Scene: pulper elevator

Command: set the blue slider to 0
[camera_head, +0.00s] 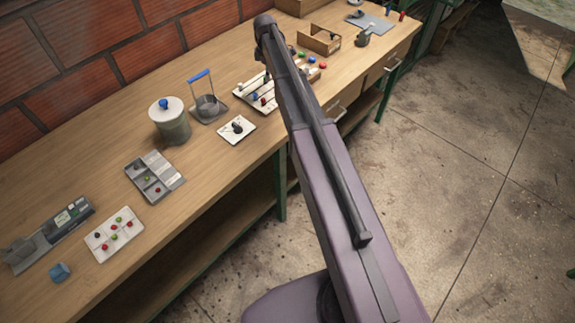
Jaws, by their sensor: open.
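A pale slider panel (243,93) lies on the workbench, with dark tracks and small coloured knobs. My arm crosses in front and hides part of it. A small bluish knob (255,97) shows near a red one, but it is too small to be sure that it is the blue slider. Its setting and any scale marks cannot be read. My gripper (266,66) hangs at the far end of my arm, above or beside the panel's back edge. It is small, dark and partly hidden, with nothing visibly held. I cannot tell whether it touches a knob.
Left of the panel stand a small white plate with a dark knob (237,129), a blue-handled holder (208,107) and a lidded canister (171,122). A wooden box (320,40) stands behind to the right. A brick wall (75,55) borders the bench.

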